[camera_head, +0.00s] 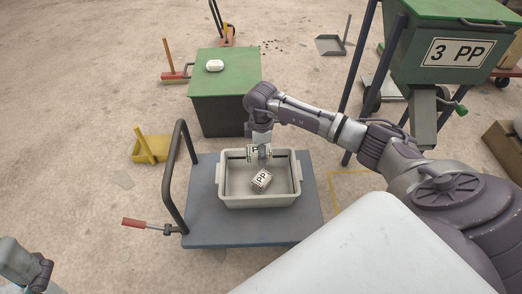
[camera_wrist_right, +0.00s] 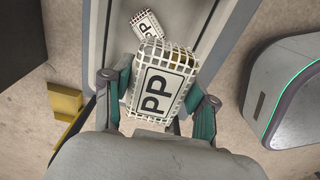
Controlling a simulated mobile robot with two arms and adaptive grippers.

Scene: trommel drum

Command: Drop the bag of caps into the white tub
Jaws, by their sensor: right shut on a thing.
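My right gripper (camera_head: 264,151) is shut on a white mesh bag marked PP (camera_head: 252,153) and holds it over the back part of the white tub (camera_head: 259,202). In the right wrist view the held bag (camera_wrist_right: 163,85) sits between the two green-padded fingers (camera_wrist_right: 160,100). A second bag marked PP (camera_head: 261,181) lies tilted inside the tub; it also shows in the right wrist view (camera_wrist_right: 147,23). Only a part of my left arm shows at the lower left corner of the head view; its gripper is out of sight.
The tub stands on a blue platform cart (camera_head: 205,228) with a dark handle (camera_head: 169,180). A green-topped bin (camera_head: 225,75) stands behind. A green hopper marked 3 PP (camera_head: 452,50) is at the upper right. A yellow tray (camera_head: 152,149) lies on the floor left of the cart.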

